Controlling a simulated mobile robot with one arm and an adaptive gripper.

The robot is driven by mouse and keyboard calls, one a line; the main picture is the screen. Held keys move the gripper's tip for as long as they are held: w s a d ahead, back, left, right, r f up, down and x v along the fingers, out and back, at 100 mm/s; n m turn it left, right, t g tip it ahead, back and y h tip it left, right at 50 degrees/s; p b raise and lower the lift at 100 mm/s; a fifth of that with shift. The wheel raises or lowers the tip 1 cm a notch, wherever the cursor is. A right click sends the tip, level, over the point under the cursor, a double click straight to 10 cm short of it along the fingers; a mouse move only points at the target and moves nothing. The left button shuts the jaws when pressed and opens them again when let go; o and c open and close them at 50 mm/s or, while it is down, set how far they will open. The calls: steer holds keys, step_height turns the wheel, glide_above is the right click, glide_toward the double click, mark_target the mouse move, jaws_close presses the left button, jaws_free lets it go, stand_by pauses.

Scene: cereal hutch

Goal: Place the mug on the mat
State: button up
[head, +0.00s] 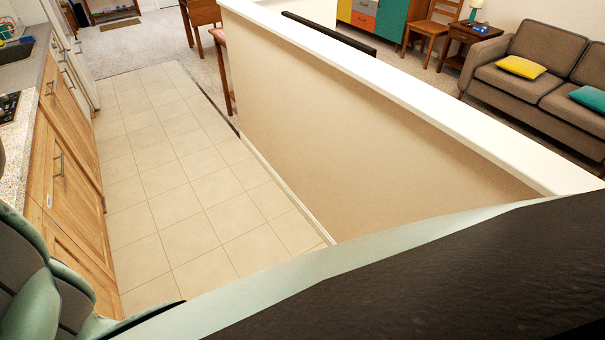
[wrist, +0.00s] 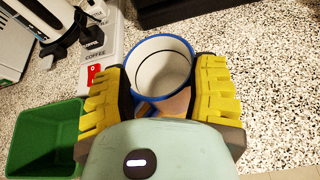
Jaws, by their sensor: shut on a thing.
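The mug (wrist: 163,66), white inside with a blue rim, shows in the wrist view from above, its opening facing the camera. My gripper (wrist: 162,78) has its yellow-padded fingers on either side of the mug and is shut on it. A blue piece at the mug's near side, perhaps its handle, is partly hidden by my gripper. Whether the mug touches the speckled counter below is unclear. No mat can be made out for certain in either view. The head view shows neither the mug nor the gripper's fingers.
In the wrist view, a green bin (wrist: 42,140) is at left and a coffee-labelled container (wrist: 98,60) stands close left of the mug. Speckled counter (wrist: 265,75) is clear at right; a dark object (wrist: 190,10) lies beyond. The head view shows open tiled floor (head: 170,170) beside a half wall (head: 350,140).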

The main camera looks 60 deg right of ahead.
stand_by(0.3)
steer(key=o, duration=1.3)
steer(key=shift+w+f, duration=0.1)
steer(key=shift+d, duration=0.1)
steer(key=b+v, duration=0.2)
steer(key=v, duration=1)
